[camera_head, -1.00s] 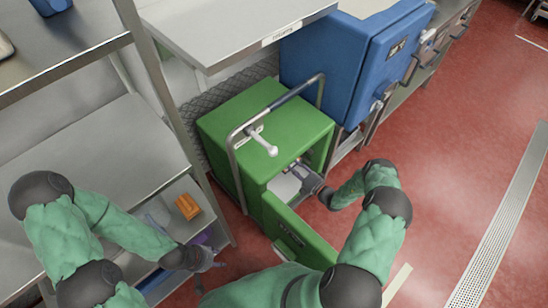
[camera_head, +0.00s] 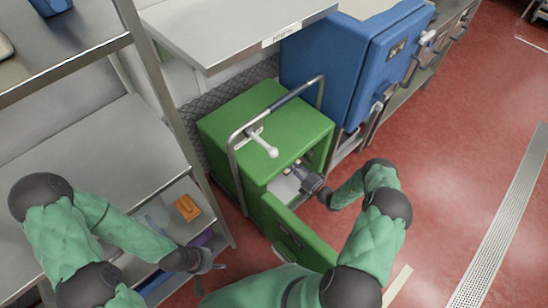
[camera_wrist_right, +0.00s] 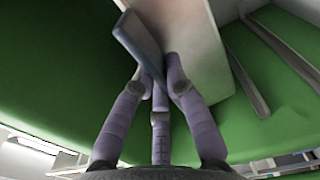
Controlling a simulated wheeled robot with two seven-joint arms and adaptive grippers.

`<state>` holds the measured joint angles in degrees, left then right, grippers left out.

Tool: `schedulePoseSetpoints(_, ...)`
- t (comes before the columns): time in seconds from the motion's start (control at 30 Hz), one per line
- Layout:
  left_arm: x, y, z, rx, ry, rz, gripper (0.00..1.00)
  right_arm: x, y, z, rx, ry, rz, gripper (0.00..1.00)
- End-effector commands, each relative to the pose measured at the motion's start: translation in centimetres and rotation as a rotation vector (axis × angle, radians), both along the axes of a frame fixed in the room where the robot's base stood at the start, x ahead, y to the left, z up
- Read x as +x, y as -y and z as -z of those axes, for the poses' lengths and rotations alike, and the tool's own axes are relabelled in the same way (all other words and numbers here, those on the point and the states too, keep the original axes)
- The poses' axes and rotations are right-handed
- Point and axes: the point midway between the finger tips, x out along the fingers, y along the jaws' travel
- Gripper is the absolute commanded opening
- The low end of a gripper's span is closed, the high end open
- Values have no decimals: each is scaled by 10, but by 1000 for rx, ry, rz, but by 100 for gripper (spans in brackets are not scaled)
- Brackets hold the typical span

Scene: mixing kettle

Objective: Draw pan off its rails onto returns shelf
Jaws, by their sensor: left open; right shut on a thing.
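The pale pan (camera_head: 284,190) sits low inside the open green cabinet (camera_head: 262,122), partly hidden by my right gripper and the door. My right gripper (camera_head: 298,172) reaches into the opening. In the right wrist view, my right gripper (camera_wrist_right: 160,78) is shut on the pan's grey-blue handle (camera_wrist_right: 138,42), with the pan's pale face (camera_wrist_right: 200,50) beyond it. Dark rails (camera_wrist_right: 285,42) show at the right. My left gripper (camera_head: 212,266) is open and empty, low beside the lower shelves. A steel shelf (camera_head: 225,30) with a white label, too small to read surely, stands above the cabinet.
The green door (camera_head: 300,235) hangs open toward me. A bent metal bar (camera_head: 290,98) and a white lever handle (camera_head: 262,143) stand over the cabinet. A blue unit (camera_head: 345,60) is behind right. An orange item (camera_head: 187,208) lies on the left shelf. Red floor at right is clear.

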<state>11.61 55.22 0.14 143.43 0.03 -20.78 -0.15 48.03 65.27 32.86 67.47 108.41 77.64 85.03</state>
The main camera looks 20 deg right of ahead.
Motion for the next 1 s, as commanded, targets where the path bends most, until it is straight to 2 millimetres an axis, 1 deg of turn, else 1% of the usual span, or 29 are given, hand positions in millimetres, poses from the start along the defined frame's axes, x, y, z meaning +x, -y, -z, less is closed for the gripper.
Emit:
schedulePoseSetpoints(0.07, 0, 0, -1, 0, 0, 0, 46, -3, 0, 0, 3, -4, 0, 0)
schedulePoseSetpoints(0.27, 0, 0, -1, 0, 0, 0, 46, -3, 0, 0, 2, -3, -1, 0)
schedulePoseSetpoints(0.37, 0, 0, -1, 0, 0, 0, 46, -7, 2, -1, 2, -2, 0, 0)
schedulePoseSetpoints(1.0, 0, 0, -6, 0, 0, 0, 46, -73, 31, -2, 1, 0, 1, 0)
